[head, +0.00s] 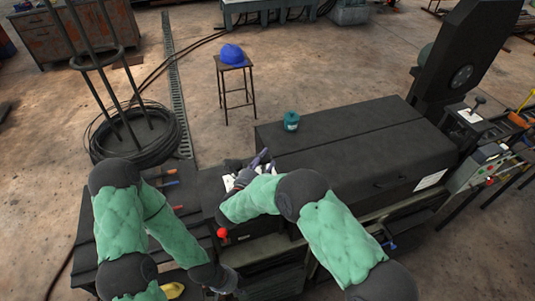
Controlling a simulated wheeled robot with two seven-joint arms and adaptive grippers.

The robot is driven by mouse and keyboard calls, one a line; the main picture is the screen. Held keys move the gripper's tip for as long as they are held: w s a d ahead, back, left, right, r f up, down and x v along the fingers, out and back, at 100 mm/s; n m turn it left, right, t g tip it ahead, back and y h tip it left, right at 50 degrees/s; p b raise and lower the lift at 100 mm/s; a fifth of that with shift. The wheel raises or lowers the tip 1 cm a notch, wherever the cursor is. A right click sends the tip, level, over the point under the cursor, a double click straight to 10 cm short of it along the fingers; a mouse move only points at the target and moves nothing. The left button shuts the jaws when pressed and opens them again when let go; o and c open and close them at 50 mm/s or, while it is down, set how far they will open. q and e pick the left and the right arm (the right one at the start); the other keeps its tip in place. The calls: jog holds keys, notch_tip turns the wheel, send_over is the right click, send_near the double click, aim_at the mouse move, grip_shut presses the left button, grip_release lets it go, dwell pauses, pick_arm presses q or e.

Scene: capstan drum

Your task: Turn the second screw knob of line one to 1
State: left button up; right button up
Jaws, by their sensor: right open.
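My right gripper (263,160) is at the left end of the long dark machine cover, over a small white panel (229,183). Its fingers are spread apart, with nothing visible between them. The screw knobs of line one are too small or hidden behind my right gripper and arm, so I cannot tell their setting. My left gripper (226,288) is low in the view, by the front of the machine. Its fingers are too dark and small to read.
A red ball knob (221,233) sticks out at the machine's front left. Orange-handled tools (170,184) lie on the dark bench at left. A teal tin (291,121) stands on the long cover (350,130). A stool (235,85) with a blue helmet (231,54) stands behind.

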aim_at(267, 154)
jog(key=shift+x, duration=1.7)
grip_shut()
